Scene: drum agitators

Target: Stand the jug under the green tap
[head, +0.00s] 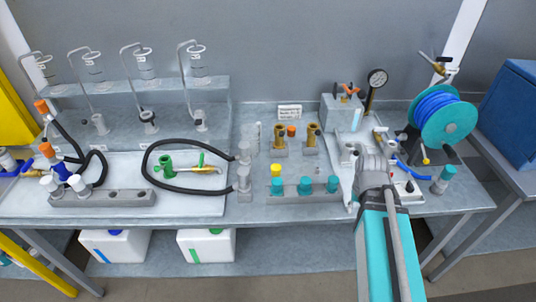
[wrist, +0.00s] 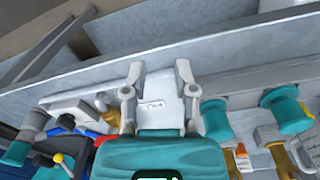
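My gripper (wrist: 159,76) shows in the wrist view with its two grey fingers spread apart. A pale block with a small label (wrist: 155,104) shows between them; I cannot tell whether they touch it. In the head view my arm's end hides the fingertips, above the right part of the bench. A brass tap with a green lever (head: 203,167) lies low on the left board, beside a green fitting (head: 168,166). Two white jug-like containers stand below the bench, one with a green stripe (head: 206,247) and one with a blue stripe (head: 115,247). I cannot tell which is the jug.
A black hose (head: 147,168) loops around the green fitting. A block with teal knobs (head: 304,188) and brass cups (head: 311,134) stand left of my arm. A blue hose reel (head: 440,115) and a pressure gauge (head: 377,78) stand behind at right.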

